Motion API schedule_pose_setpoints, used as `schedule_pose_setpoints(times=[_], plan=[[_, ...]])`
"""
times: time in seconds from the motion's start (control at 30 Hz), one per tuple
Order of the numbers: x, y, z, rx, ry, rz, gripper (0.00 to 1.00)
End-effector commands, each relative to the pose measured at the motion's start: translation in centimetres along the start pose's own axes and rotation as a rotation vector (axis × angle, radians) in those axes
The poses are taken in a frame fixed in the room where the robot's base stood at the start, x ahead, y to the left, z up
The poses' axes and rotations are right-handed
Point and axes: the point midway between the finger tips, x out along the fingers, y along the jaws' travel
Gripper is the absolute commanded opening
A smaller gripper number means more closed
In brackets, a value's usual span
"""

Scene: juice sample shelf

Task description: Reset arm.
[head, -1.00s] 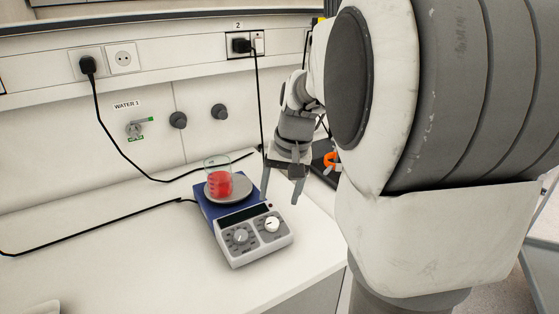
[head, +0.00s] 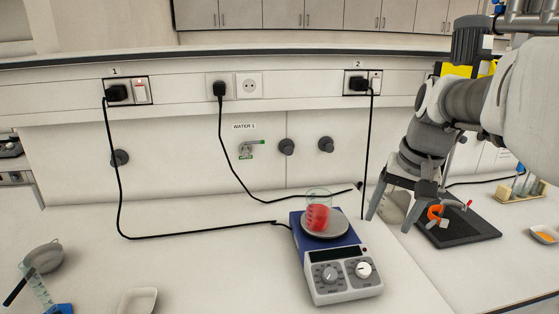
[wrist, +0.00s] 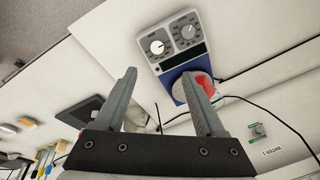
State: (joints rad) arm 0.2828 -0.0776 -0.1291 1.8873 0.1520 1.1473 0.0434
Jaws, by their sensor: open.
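My gripper (head: 391,216) is open and empty above the bench, to the right of the hotplate stirrer. Its two fingers stand wide apart in the wrist view (wrist: 162,95). The hotplate stirrer (head: 344,279) has a blue body, a round plate and two knobs. A glass beaker with red liquid (head: 318,215) stands on the plate. The stirrer also shows upside down in the wrist view (wrist: 174,42), where a finger partly hides the beaker's red liquid (wrist: 204,85). My gripper is apart from both.
A dark flat tray or mat (head: 464,234) with an orange item (head: 434,212) lies at the right. A rack (head: 521,191) stands beyond it. A white dish (head: 137,301) and a strainer (head: 43,257) sit at the left. Black cables (head: 190,237) cross the bench.

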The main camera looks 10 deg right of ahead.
Motion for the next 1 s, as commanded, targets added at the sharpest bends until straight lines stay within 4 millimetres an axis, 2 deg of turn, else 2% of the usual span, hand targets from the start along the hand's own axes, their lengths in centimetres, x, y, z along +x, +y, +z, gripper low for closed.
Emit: schedule_pose_setpoints(times=[0.3,0.6,0.8,1.0], plan=[[-2.0,-3.4,7.8,-0.208,0.101,-0.009,0.72],[-1.8,-4.5,15.2,-0.414,0.209,-0.01,0.72],[-1.1,-4.4,17.9,-0.498,0.258,-0.008,0.72],[-0.8,-4.2,18.5,-0.52,0.271,-0.006,0.72]])
